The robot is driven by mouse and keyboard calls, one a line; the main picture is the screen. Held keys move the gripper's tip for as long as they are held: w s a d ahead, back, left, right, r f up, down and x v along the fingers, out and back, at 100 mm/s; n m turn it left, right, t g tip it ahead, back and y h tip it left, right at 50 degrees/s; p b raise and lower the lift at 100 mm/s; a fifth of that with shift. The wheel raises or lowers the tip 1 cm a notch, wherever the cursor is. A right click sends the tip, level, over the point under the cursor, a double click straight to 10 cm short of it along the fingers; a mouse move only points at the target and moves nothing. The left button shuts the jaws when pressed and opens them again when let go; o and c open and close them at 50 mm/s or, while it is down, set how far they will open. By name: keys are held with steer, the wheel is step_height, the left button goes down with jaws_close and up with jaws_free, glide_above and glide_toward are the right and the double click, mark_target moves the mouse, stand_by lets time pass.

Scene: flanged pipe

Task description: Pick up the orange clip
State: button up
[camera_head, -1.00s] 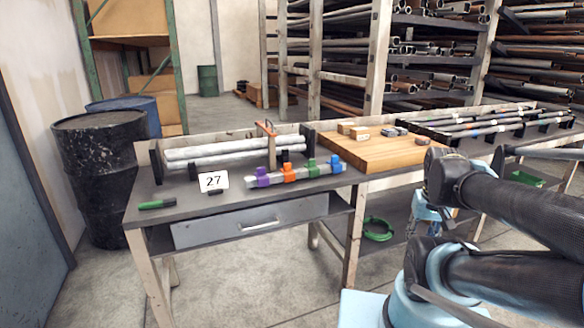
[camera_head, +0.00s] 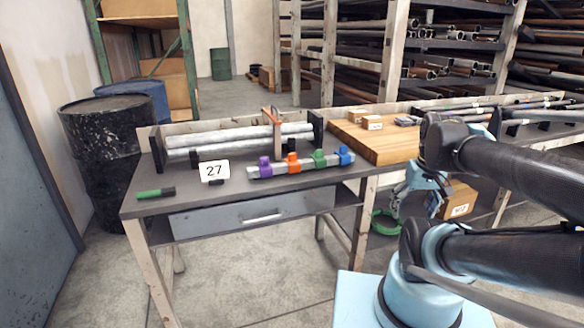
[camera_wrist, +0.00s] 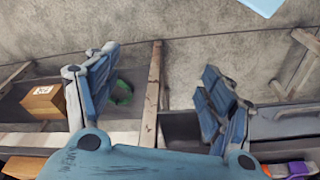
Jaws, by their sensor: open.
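The orange clip (camera_head: 293,163) sits upright on a pale grey bar (camera_head: 330,168) on the workbench (camera_head: 235,200), between a purple clip (camera_head: 265,167) and a green clip (camera_head: 319,158). A blue clip (camera_head: 344,156) is at the bar's right end. My gripper (camera_head: 405,202) is to the right of the bench and lower than its top, apart from the clips. In the wrist view my gripper (camera_wrist: 162,82) has its fingers spread wide with nothing between them. A purple clip (camera_wrist: 298,168) shows at the lower right corner there; a small orange patch beside it is cut off by the frame.
Pipes (camera_head: 235,139) lie in a rack behind the clips, with an orange-topped upright (camera_head: 275,125). A number 27 card (camera_head: 214,170) and green marker (camera_head: 156,193) are left. A wooden board (camera_head: 375,143) is right. A carton (camera_wrist: 45,101) and green coil (camera_wrist: 122,92) lie below.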

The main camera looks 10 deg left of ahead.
steer(key=w+a+r+n+y, duration=0.1)
steer(key=w+a+r+n, duration=0.5)
steer(key=w+r, duration=0.15)
step_height(320, 180, up, 11)
steer(key=n+g+y, duration=0.3)
steer(key=n+g, duration=0.1)
steer(key=n, duration=1.2)
glide_above(292, 154)
steer(key=w+d, duration=0.4)
steer(key=d, duration=0.1)
steer(key=x, duration=1.1)
steer(key=d+x, duration=0.1)
steer(key=x, duration=0.4)
steer(key=shift+s+f, duration=0.3)
steer(key=shift+f, duration=0.2)
steer(key=c, duration=1.2)
